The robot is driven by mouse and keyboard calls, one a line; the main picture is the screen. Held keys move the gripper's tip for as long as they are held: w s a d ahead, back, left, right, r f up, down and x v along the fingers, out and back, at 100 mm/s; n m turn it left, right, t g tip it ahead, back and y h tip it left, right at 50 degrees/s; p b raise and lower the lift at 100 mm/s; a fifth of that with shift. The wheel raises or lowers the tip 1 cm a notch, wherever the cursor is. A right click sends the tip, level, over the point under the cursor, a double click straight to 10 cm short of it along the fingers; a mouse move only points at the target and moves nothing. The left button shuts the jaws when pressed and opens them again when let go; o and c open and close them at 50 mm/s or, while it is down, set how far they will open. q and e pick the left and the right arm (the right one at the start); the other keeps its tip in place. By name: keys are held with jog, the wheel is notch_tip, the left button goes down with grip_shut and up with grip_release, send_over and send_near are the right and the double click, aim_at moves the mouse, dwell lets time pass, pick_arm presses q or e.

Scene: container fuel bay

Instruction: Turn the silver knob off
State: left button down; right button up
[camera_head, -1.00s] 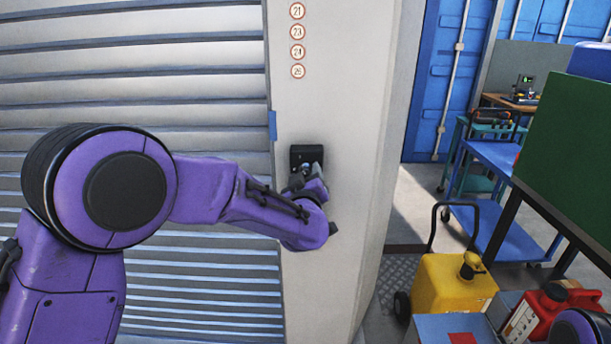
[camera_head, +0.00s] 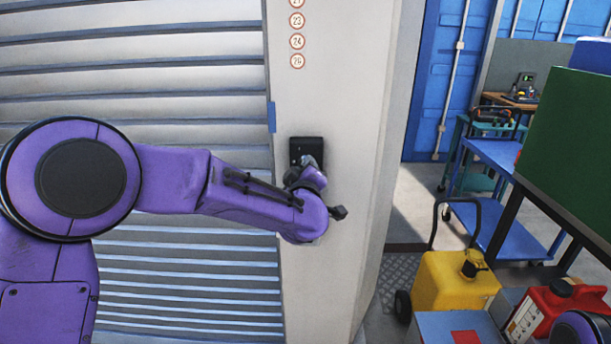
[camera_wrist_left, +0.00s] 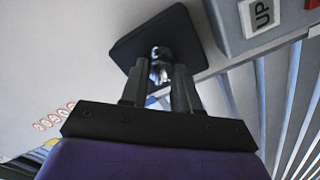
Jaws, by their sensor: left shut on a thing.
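The silver knob (camera_wrist_left: 160,62) sits on a square black plate (camera_wrist_left: 160,40) fixed to the pale panel. In the left wrist view my left gripper (camera_wrist_left: 161,78) has its two dark fingers on either side of the knob, shut on it. In the head view the black plate (camera_head: 306,150) shows on the pale post, and my left gripper (camera_head: 308,166) reaches its lower part. The knob is hidden there by my wrist. The right gripper is not seen in these views; only a rounded purple part of mine shows at the bottom right corner.
A slatted shutter (camera_head: 190,60) lies left of the post (camera_head: 340,90). A yellow can (camera_head: 452,285) and red can (camera_head: 545,312) stand at lower right, by a blue cart (camera_head: 515,225).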

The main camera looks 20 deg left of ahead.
pick_arm(q)
jog(key=shift+f+n+b, duration=0.15)
jog(key=shift+n+b, duration=2.95)
jog(key=shift+n, duration=0.9)
jog(key=c, duration=0.8)
grip_release()
